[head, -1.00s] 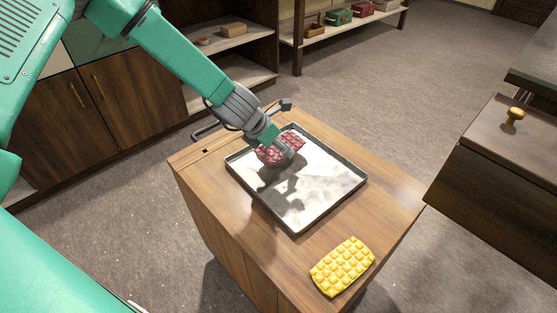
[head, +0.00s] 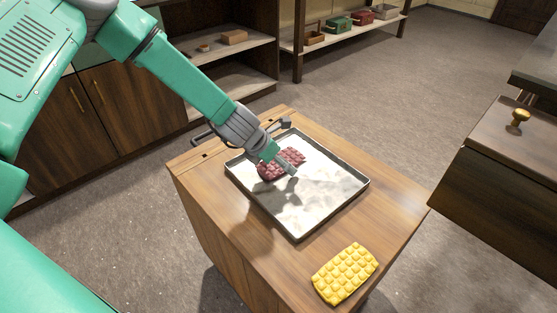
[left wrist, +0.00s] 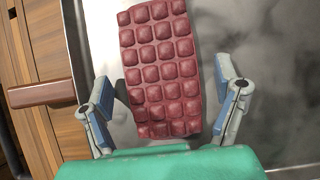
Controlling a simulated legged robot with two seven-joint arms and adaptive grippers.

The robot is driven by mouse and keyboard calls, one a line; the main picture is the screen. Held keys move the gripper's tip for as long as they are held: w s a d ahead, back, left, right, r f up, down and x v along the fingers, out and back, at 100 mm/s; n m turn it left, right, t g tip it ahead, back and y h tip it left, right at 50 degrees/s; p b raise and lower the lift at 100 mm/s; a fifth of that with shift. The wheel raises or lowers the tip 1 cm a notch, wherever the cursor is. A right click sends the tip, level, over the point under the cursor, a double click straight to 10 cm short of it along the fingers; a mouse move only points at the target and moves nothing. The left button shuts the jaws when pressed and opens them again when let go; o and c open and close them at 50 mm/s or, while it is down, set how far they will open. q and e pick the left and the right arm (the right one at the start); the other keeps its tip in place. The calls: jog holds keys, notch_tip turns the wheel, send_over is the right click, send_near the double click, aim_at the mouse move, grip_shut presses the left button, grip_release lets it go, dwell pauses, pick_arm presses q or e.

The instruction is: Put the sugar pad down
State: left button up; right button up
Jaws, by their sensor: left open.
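A dark red pad (head: 283,163) with a grid of raised squares lies on the pale surface of a dark-rimmed tray (head: 330,205). My left gripper (head: 287,165) is just above the tray and partly covers the pad. In the left wrist view, the red pad (left wrist: 160,65) lies between the open fingers of my left gripper (left wrist: 165,100), with a small gap on each side. A yellow pad (head: 345,273) of the same gridded kind lies on the wooden top near its front corner, outside the tray. My right gripper is not in view.
The tray rests on a wooden cabinet (head: 215,180) with bare wood around it. A dark drawer unit with a brass knob (head: 520,115) stands at right. Shelves (head: 240,80) stand behind at left. Grey floor (head: 380,100) lies between.

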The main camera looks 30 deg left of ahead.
pick_arm(q)
jog(key=p+v, duration=0.4)
jog(key=v, duration=0.8)
jog(key=shift+r, duration=0.15)
